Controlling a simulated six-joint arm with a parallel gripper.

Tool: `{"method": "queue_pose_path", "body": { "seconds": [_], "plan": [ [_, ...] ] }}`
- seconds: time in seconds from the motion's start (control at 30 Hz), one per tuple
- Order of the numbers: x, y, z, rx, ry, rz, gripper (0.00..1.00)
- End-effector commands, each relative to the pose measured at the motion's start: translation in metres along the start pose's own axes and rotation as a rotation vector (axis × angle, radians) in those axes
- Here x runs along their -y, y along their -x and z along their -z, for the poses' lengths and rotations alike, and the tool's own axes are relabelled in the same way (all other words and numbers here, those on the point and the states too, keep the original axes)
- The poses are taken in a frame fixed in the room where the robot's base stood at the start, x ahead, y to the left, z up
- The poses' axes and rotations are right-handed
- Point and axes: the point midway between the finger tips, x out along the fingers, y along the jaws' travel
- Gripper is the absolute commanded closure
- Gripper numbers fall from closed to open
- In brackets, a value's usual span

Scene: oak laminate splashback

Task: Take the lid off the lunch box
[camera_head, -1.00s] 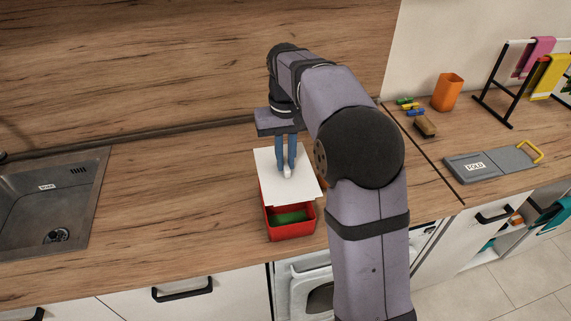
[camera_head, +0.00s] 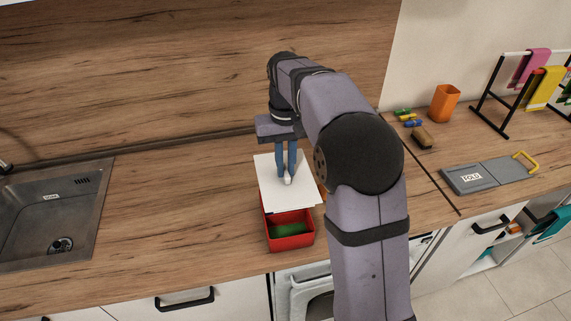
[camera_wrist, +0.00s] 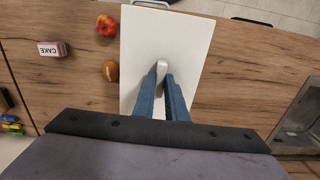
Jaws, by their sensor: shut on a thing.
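The lunch box is a red open-topped box (camera_head: 291,241) on the counter in the head view, with something green (camera_head: 290,228) inside. Its white flat lid (camera_head: 267,183) covers the back part of the box, and the front part is uncovered. My gripper (camera_head: 287,180) is shut on the lid's small pale knob. In the wrist view, the blue fingers (camera_wrist: 162,78) close on the knob over the white lid (camera_wrist: 150,35). The lid hides the box in the wrist view. I cannot tell whether the lid still touches the rim.
In the wrist view a red apple (camera_wrist: 106,25), a brown item (camera_wrist: 111,70) and a CAKE box (camera_wrist: 53,49) lie beside the lid. A sink (camera_head: 50,215) is at left. A grey folding board (camera_head: 490,174), orange cup (camera_head: 445,103) and towel rack are at right. Counter left of the box is clear.

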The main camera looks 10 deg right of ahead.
Motion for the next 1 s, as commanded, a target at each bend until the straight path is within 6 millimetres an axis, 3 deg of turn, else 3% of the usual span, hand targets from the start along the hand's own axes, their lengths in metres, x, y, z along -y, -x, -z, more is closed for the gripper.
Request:
{"method": "queue_pose_path", "body": {
  "seconds": [0.4,0.57,0.77,1.0],
  "plan": [
    [0.001,0.003,0.000,0.000,0.001,0.000,1.00],
    [0.010,0.011,0.000,0.000,0.021,0.000,1.00],
    [0.047,0.025,-0.006,0.003,0.104,0.000,1.00],
    [0.118,0.030,-0.028,0.004,0.267,-0.001,1.00]
  ]
}}
